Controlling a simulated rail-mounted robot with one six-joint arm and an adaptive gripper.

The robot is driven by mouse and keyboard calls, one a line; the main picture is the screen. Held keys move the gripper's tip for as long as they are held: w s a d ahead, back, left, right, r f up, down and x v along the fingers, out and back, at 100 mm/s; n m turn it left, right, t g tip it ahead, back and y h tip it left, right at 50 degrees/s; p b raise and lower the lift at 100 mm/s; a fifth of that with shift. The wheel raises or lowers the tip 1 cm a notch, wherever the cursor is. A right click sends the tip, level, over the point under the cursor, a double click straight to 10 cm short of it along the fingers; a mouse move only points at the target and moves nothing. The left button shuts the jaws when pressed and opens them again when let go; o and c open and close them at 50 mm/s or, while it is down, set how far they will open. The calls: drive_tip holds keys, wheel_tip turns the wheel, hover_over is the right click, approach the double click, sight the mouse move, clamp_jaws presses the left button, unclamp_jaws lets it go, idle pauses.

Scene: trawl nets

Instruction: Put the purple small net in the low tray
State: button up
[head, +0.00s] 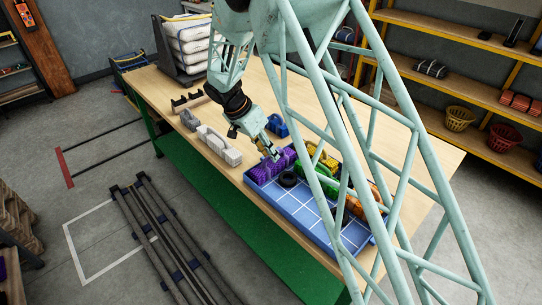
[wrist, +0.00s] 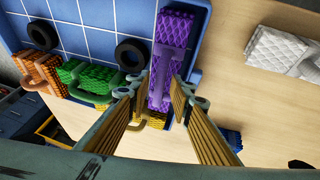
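The purple small net (head: 280,160) is a bumpy bundle with a lighter handle, at the far left corner of the blue low tray (head: 300,215). In the wrist view the purple net (wrist: 176,26) lies inside the tray, along its right wall. My gripper (head: 273,153) is down at the purple net. In the wrist view my gripper (wrist: 161,80) has its two fingers apart, one on each side of the net's handle. Whether they touch it, I cannot tell. Part of the net is hidden between the fingers.
Black rings (wrist: 132,52) lie there too. A white net (wrist: 283,50) and a blue net (wrist: 232,138) are on the table outside it.

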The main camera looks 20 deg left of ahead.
drive_tip(key=v, duration=1)
drive_tip(key=shift+a+r+p, duration=0.15)
drive_tip(key=shift+r+p, duration=0.1)
drive_tip(key=shift+p, duration=0.15)
